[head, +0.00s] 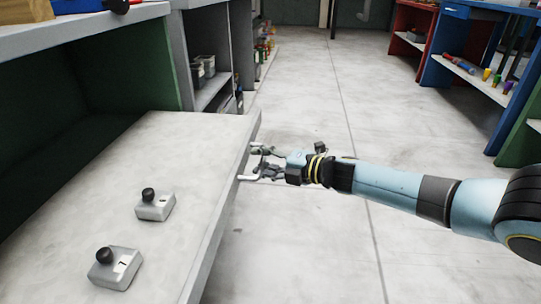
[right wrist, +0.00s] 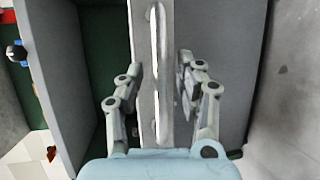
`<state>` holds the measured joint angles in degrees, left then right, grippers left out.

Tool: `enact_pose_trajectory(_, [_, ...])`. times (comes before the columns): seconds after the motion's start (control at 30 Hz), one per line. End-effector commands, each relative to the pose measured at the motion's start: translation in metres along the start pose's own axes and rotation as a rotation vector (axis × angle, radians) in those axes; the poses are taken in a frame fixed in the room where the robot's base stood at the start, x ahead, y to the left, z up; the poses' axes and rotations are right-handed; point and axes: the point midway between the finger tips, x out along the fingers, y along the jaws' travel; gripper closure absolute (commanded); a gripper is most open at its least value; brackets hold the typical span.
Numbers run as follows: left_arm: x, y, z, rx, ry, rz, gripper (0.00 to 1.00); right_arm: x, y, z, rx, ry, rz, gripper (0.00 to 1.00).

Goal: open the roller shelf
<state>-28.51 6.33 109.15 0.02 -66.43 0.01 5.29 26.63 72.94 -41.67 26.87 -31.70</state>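The roller shelf (head: 190,150) is a flat light-grey board that juts out of a grey cabinet with a dark green inside at the left of the head view. A pale bar handle (head: 246,178) is on its front edge, and the handle (right wrist: 158,60) runs lengthwise down the middle of the right wrist view. My right gripper (head: 264,162) is at this front edge. In the right wrist view its fingers (right wrist: 157,100) stand apart, one on each side of the handle and board edge, with gaps visible. My left gripper is not in view.
Two grey blocks with black knobs, one farther (head: 155,207) and one nearer (head: 115,270), stand on the shelf. Other grey shelving (head: 215,85) stands behind. Blue, red and green benches (head: 470,75) line the right. The floor (head: 310,90) between is clear.

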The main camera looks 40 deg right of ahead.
Motion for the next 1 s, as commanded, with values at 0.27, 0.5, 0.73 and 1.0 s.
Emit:
enact_pose_trajectory(0.27, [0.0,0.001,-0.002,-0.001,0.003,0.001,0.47,-0.048,-0.002,0.0,-0.003,0.003,-0.006,0.64])
enact_pose_trajectory(0.5, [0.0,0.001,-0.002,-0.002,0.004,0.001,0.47,-0.097,-0.001,0.0,-0.001,0.003,-0.005,0.64])
enact_pose_trajectory(0.73, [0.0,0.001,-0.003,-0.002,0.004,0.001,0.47,-0.117,0.0,0.0,-0.001,0.001,-0.001,0.64])
enact_pose_trajectory(1.0, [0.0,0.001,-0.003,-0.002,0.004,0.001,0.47,-0.118,0.0,0.0,-0.001,0.0,0.0,0.64])
